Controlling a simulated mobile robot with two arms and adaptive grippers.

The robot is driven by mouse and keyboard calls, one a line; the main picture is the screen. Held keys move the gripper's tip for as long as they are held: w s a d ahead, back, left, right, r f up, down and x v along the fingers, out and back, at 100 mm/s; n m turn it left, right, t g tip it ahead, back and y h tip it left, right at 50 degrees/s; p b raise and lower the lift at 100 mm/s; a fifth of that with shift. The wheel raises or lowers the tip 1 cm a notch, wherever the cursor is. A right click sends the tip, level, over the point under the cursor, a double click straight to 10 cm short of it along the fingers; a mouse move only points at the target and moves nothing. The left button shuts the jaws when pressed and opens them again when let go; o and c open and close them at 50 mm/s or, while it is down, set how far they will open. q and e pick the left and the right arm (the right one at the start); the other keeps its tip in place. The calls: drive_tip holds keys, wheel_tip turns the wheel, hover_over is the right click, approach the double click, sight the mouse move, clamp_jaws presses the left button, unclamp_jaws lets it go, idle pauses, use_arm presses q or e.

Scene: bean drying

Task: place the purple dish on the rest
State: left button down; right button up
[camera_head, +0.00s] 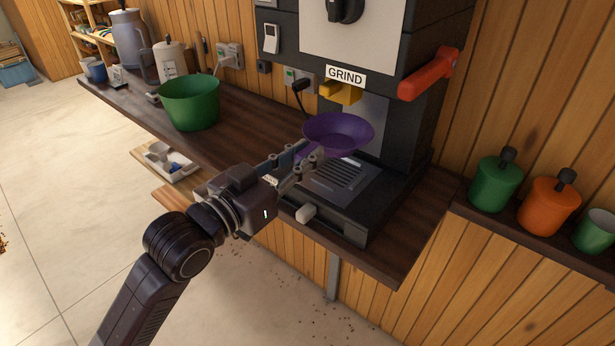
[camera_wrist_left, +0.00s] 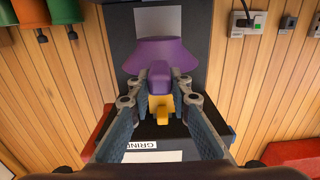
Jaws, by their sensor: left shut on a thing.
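The purple dish (camera_head: 338,131) is in the head view, held in the air under the yellow spout (camera_head: 340,93) of the grinder and above the slotted rest (camera_head: 341,175). My left gripper (camera_head: 309,154) is shut on the near side of the dish, which looks roughly level. In the left wrist view the dish (camera_wrist_left: 160,55) shows beyond the fingers, with its purple grip part (camera_wrist_left: 160,75) between the fingertips. The dish is apart from the rest. My right gripper is not in view.
The grinder body (camera_head: 400,130) stands behind the rest, with a red lever (camera_head: 430,74) at upper right. A green tub (camera_head: 190,102) stands on the counter to the left. Green (camera_head: 495,184) and orange (camera_head: 549,205) canisters are on the right shelf. A small tray (camera_head: 166,163) sits below left.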

use_arm(q)
drive_tip(key=shift+w+d+f, duration=0.15)
drive_tip(key=shift+w+f, duration=0.05)
drive_tip(key=shift+f, duration=0.4)
drive_tip(key=shift+w+d+f, duration=0.15)
drive_tip(key=shift+f, duration=0.4)
wheel_tip(320, 180, down, 4)
drive_tip(key=shift+s+a+r+p, duration=0.1)
drive_tip(key=shift+a+r+p, duration=0.05)
drive_tip(key=shift+p, duration=0.4)
drive_tip(key=shift+f+p, duration=0.2)
drive_tip(key=shift+p, duration=0.15)
drive_tip(key=shift+f, duration=0.35)
